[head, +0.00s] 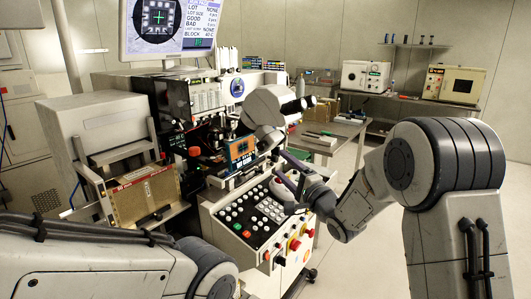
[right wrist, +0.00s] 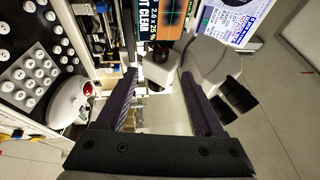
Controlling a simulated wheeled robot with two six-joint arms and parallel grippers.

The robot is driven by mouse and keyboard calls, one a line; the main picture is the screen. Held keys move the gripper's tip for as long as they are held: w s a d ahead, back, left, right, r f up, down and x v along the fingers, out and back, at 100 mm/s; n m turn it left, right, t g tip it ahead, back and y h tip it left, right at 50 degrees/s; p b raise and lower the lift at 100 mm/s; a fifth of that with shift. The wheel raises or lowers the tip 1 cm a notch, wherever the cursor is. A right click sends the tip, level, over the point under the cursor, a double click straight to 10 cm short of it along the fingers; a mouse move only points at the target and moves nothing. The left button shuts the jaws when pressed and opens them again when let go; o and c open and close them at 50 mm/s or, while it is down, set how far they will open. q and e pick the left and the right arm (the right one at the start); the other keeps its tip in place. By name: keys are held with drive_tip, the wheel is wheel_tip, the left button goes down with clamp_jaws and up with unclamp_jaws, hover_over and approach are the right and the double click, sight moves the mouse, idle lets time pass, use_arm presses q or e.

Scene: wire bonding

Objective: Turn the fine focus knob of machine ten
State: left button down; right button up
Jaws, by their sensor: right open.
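The bonding machine (head: 192,105) stands at centre-left, with a grey microscope head (head: 262,108) whose black eyepieces point right. The microscope also shows in the right wrist view (right wrist: 208,62), just beyond the fingers. I cannot pick out the fine focus knob or a number on the machine. My right gripper (head: 284,172) is open and empty, above the right side of the button panel and below the microscope.
The sloping control panel (head: 238,208) carries white buttons and a red emergency button (head: 295,244). A monitor (head: 170,28) hangs above. A side table (head: 335,133) stands behind. Floor at right is clear.

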sight(264, 146)
drive_tip(key=p+x, duration=0.2)
drive_tip(key=x, duration=0.8)
drive_tip(key=shift+r, duration=0.15)
clamp_jaws()
drive_tip(key=shift+r+p, duration=0.2)
drive_tip(key=shift+p, duration=0.45)
drive_tip(key=g+h+p, duration=0.1)
drive_tip(key=p, duration=0.4)
drive_tip(key=n+g+h+p, duration=0.1)
drive_tip(key=g+p, duration=0.1)
drive_tip(key=p, duration=0.3)
drive_tip(key=r+n+g+h+p, duration=0.1)
drive_tip(key=p, duration=0.4)
drive_tip(key=shift+a+r+g+p, duration=0.15)
drive_tip(key=shift+g+p, duration=0.2)
drive_tip(key=shift+g, duration=0.05)
drive_tip(key=shift+f+h+p, duration=0.2)
drive_tip(key=shift+h+p, duration=0.1)
drive_tip(key=shift+p, duration=0.5)
